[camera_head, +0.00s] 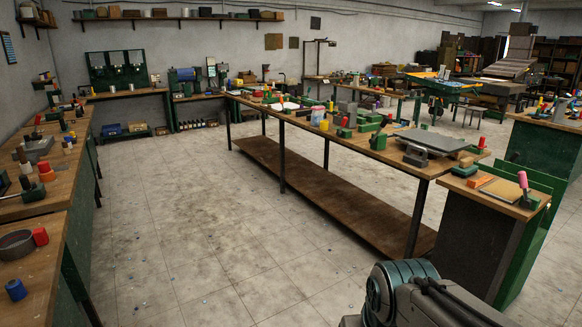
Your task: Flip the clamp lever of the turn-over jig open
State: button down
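I cannot tell for sure which object is the turn-over jig. A lever with a pink handle (522,180) stands nearly upright on a dark green base at the front right, on the end of a small bench. An orange-edged tan board (501,190) lies flat beside it. A grey flat plate (427,139) on a low stand sits on the near end of the long bench, further left. My gripper is not in view; only a teal and grey link of my arm shows at the bottom right.
The long wooden bench (400,163) with a lower shelf runs across the middle, crowded with small tools. The small bench (482,197) has a green side panel. Another workbench (60,183) lines the left.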

aim_at(344, 122)
jog(key=z, duration=0.2)
jog(key=i, duration=3.85)
jog(key=u, duration=0.4)
jog(key=i, duration=0.7)
